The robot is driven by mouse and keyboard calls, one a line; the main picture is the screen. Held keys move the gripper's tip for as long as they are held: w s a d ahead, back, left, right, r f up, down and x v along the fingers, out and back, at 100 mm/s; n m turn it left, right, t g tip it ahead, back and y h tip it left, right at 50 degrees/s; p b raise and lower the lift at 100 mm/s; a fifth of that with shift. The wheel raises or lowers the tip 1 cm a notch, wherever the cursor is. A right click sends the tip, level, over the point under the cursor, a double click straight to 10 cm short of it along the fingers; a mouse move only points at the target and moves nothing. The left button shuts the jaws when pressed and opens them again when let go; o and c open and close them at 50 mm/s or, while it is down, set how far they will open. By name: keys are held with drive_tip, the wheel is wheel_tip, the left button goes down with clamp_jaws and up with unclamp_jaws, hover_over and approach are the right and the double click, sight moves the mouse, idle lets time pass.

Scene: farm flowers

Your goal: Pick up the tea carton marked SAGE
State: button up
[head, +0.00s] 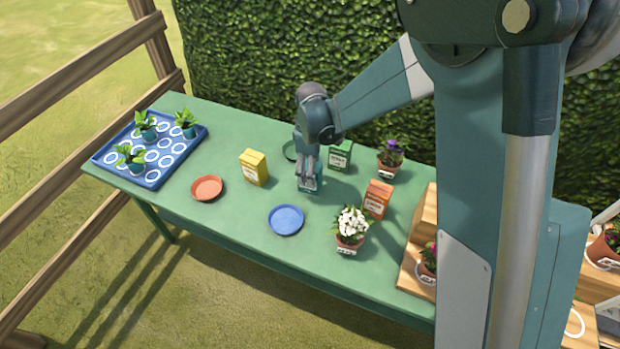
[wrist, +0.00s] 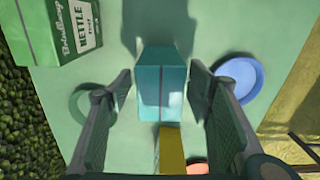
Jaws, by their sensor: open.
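A teal carton (wrist: 162,84) stands between the two spread fingers of my gripper (wrist: 160,76) in the wrist view, with a gap visible on each side. No word on it can be read there. In the head view my gripper (head: 309,172) points down over the teal carton (head: 313,186) and hides much of it. No readable SAGE marking shows. A green carton (head: 340,156) stands just behind and to the right; in the wrist view the green carton (wrist: 75,30) reads NETTLE. A yellow carton (head: 254,168) is to the left and an orange carton (head: 377,198) to the right.
A blue saucer (head: 286,220), a terracotta saucer (head: 207,188) and a dark green saucer (head: 290,150) lie around. A white-flowered pot (head: 350,240) and a purple-flowered pot (head: 388,168) stand to the right. A blue tray (head: 110,162) with seedlings sits at the table's left end.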

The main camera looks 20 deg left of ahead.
drive_tip(key=shift+f, duration=0.1)
drive_tip(key=shift+f+b, duration=0.65)
drive_tip(key=shift+f, duration=1.95)
drive_tip(key=c, duration=1)
